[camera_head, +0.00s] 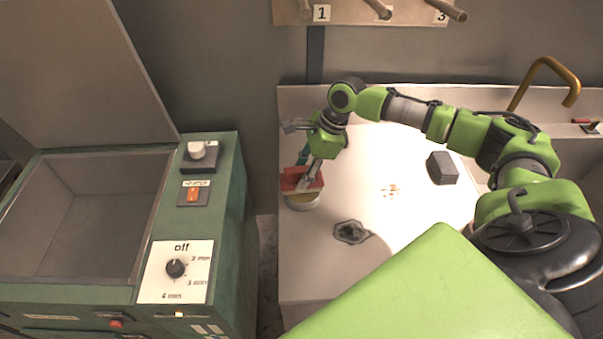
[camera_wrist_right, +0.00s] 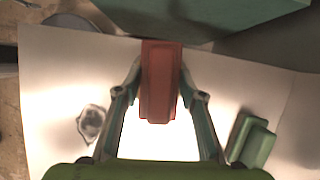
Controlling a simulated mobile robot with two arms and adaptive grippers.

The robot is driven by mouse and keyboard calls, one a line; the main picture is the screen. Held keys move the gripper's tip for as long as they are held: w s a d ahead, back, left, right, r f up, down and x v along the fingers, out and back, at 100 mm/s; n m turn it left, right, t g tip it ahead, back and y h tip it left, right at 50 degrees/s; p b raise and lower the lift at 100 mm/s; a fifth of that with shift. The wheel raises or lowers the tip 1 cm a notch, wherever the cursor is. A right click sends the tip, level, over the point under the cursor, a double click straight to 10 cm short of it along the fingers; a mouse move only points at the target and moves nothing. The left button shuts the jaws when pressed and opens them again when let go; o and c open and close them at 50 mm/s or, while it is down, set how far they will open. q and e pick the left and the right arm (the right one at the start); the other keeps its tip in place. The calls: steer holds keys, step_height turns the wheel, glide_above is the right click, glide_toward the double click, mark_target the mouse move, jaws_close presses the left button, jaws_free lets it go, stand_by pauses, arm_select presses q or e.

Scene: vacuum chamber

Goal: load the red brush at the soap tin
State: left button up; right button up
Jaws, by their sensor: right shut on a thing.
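The red brush (camera_head: 303,179) is held in my right gripper (camera_head: 312,170), whose fingers are shut on it. In the right wrist view the brush (camera_wrist_right: 160,80) stands between the two fingertips (camera_wrist_right: 160,78). The soap tin (camera_head: 303,201), round with a yellowish top, sits at the left edge of the white worktop. The brush is right over the tin and partly covers it; I cannot tell whether they touch. The tin cannot be made out in the right wrist view. My left gripper is not in view.
A green machine with an open chamber (camera_head: 223,240) stands left, across a gap. A green block (camera_wrist_right: 253,142) lies beside the gripper. A brass tap (camera_head: 545,75) stands right.

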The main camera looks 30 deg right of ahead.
mark_target(298, 169)
steer(key=shift+f, duration=0.45)
stand_by(0.5)
steer(key=shift+p, duration=0.45)
stand_by(1.2)
steer(key=shift+s+f+p, duration=0.15)
steer(key=shift+p, duration=0.25)
stand_by(1.3)
step_height(298, 169, up, 5)
steer(key=p, duration=0.7)
steer(key=shift+r+p, duration=0.55)
steer(key=shift+r, duration=0.6)
steer(key=shift+a, duration=0.1)
